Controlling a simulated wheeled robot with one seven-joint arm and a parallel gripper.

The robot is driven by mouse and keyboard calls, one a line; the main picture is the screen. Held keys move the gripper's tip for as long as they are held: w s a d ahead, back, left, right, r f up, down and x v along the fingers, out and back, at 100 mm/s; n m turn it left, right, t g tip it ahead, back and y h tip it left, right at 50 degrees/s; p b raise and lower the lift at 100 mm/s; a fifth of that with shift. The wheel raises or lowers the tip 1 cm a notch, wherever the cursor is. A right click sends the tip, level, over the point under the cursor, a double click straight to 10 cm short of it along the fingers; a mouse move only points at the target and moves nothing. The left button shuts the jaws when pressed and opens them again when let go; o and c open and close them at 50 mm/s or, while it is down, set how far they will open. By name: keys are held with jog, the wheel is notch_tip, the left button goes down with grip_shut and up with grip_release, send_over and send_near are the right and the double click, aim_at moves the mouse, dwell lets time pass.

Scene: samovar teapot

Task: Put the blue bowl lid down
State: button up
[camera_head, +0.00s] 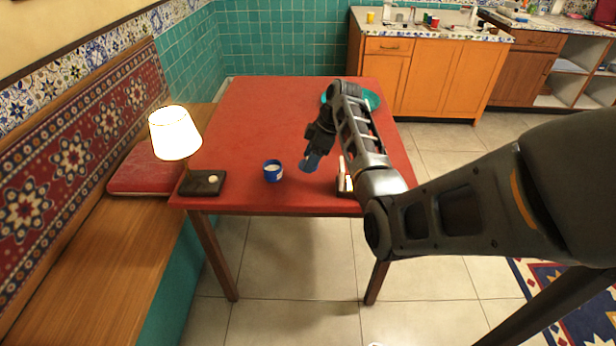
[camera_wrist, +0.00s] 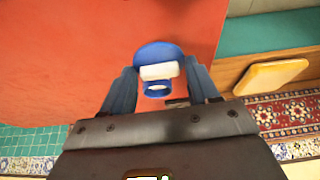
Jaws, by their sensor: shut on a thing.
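My gripper (camera_head: 311,158) is over the red table (camera_head: 250,110), just right of the small blue bowl in the head view. In the wrist view my gripper (camera_wrist: 161,70) is shut on the blue bowl lid (camera_wrist: 157,51), a blue disc with a white part between the fingertips. The lid is hard to tell from the bluish fingers in the head view. The blue bowl (camera_head: 273,172) stands upright on the table, its pale inside showing from above. In the wrist view the bowl (camera_wrist: 157,89) shows beyond the gripper, partly hidden by the white part.
A lit lamp (camera_head: 175,135) on a dark base stands at the table's near left corner. A white item (camera_head: 345,182) stands right of my gripper near the front edge. A teal dish (camera_head: 372,98) is behind my arm. The table's left middle is clear.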

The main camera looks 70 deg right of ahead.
aim_at(311, 182)
jog(key=shift+f, duration=2.75)
jog(key=shift+f, duration=0.1)
jog(key=o, duration=1)
jog(key=shift+o, duration=0.2)
jog(key=v, duration=1.2)
jog(key=shift+s+d, duration=0.1)
jog(key=shift+s, duration=0.1)
